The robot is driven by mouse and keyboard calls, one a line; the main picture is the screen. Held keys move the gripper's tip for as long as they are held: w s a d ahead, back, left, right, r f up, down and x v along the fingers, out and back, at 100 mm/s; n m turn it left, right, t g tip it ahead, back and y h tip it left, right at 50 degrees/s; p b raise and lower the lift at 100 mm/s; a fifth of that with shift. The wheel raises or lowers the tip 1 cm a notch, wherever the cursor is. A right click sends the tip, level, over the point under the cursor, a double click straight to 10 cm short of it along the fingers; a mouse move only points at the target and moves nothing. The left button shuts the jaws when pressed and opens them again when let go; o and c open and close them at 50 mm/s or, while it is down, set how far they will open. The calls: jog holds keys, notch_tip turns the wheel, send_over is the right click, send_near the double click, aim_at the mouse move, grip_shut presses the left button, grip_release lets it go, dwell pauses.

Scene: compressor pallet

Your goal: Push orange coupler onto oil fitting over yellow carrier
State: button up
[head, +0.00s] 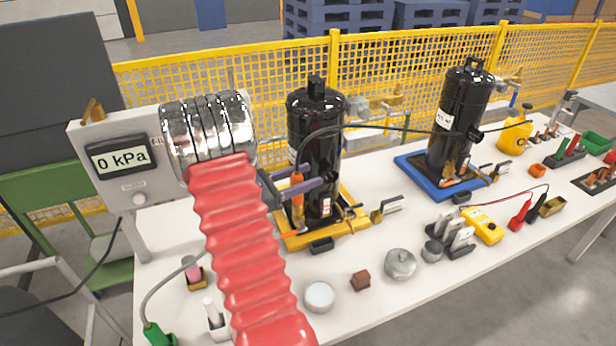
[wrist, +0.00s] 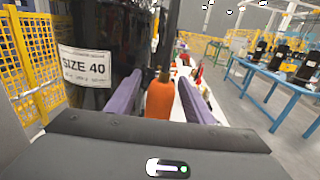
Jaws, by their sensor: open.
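The orange coupler (head: 297,186) is upright in front of the left black compressor (head: 318,140), which stands in the yellow carrier (head: 350,229). A black hose runs from the coupler's top. My gripper (head: 306,180) has its purple fingers around the coupler. In the wrist view the coupler (wrist: 158,101) stands between the open fingers (wrist: 160,80), with a visible gap at least on its right side. The oil fitting is not clearly seen; the coupler's lower end and the fingers hide that spot, so I cannot tell if they touch.
Another black compressor (head: 459,110) stands in a blue carrier (head: 411,169) to the right. A round lidded pot (head: 400,263), brown block (head: 361,280) and yellow meter (head: 482,226) lie on the white table. A yellow fence is behind.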

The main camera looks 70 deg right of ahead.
aim_at(292, 182)
jog(key=v, duration=0.6)
jog(key=shift+w+a, duration=0.15)
jog(key=shift+a, duration=0.15)
dwell(0.8)
jog(key=shift+a+r+y, duration=0.2)
jog(key=shift+a+y, duration=0.1)
jog(key=shift+a, duration=0.1)
jog(key=a+r+m+t+y, duration=0.3)
jog(key=a+t+y, duration=0.1)
jog(key=a, duration=1.1)
jog(key=a+r+m+t+y, duration=0.3)
jog(key=a+t, duration=0.4)
jog(key=a, duration=0.8)
jog(key=w+a+r+m+t+y, duration=0.1)
jog(key=a+r+m+t+y, duration=0.2)
jog(key=a, duration=1.3)
jog(key=m+t+y, duration=0.1)
jog(key=t+y, duration=0.1)
jog(key=y, duration=0.1)
jog(key=shift+t+y, duration=0.3)
jog(key=shift+w, duration=0.1)
jog(key=shift+c, duration=0.3)
